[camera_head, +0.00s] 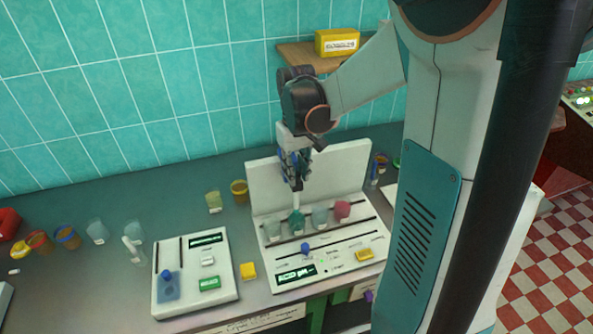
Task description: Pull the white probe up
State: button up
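A white probe (297,197) stands upright at the white device marked "ACID pH" (345,258). Its lower end reaches down to a beaker with green contents (297,222), one of a row of small vessels on the device. My gripper (296,178) points down directly over the probe, with its fingers at the probe's upper part. The fingers hide the top of the probe. They are too small and dark to tell whether they are closed on it. The probe's tip is hard to make out against the beaker.
A second white device (222,290) with a blue knob stands at the left. Glasses (97,232) and coloured pots (67,237) stand further left. The device's white back panel (265,180) rises close behind my gripper. A shelf holds a yellow box (337,42). The counter between is mostly clear.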

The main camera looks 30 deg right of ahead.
jog(key=shift+o, duration=1.1)
jog(key=shift+r, duration=0.1)
notch_tip(320, 180, up, 12)
jog(key=s+a+f+t+b, duration=0.25)
jog(key=a+b, duration=0.25)
jog(key=a, duration=0.6)
jog(key=s+a+f+n+t+b, duration=0.1)
jog(key=s+a+f+t+b, duration=0.2)
jog(key=s+f, duration=0.6)
jog(key=shift+s+a+f+t+b, duration=0.15)
jog(key=shift+s+f+t+b, duration=0.1)
jog(key=shift+s+t+b, duration=0.65)
